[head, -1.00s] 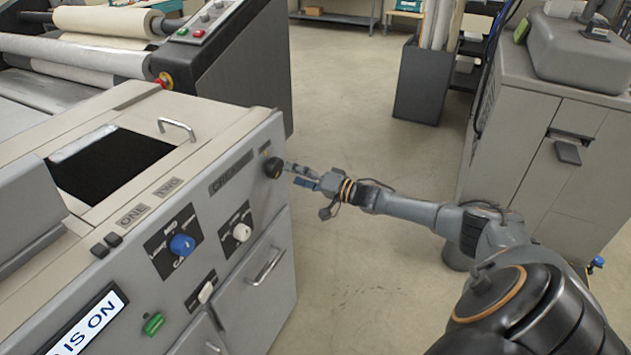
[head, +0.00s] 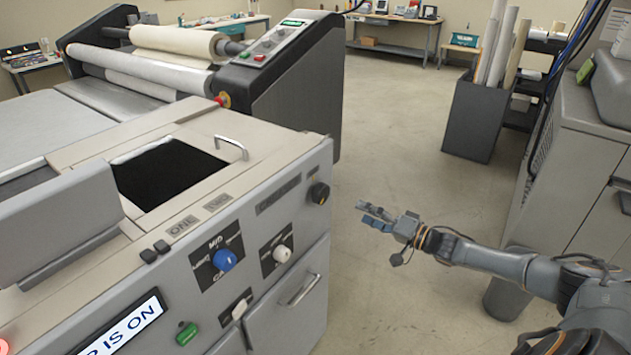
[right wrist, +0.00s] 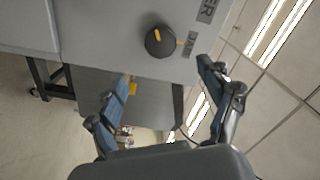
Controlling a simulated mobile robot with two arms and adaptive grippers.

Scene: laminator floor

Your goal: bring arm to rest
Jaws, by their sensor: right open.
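My right gripper (head: 366,214) is open and empty in the head view. It hangs over the floor, to the right of the grey laminator's front panel and apart from it. In the right wrist view its two blue fingers (right wrist: 168,95) are spread with nothing between them. A black knob (head: 319,193) sits at the right end of the panel. The same knob, with an orange mark, shows in the right wrist view (right wrist: 160,41), beyond the fingertips and not touched. My left gripper is not in view.
The laminator (head: 300,170) fills the left, with a blue knob (head: 224,259), a white knob (head: 282,254) and a drawer handle (head: 299,289). A grey cabinet (head: 580,180) stands at the right. A dark bin of rolls (head: 477,120) stands behind. Floor between them is clear.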

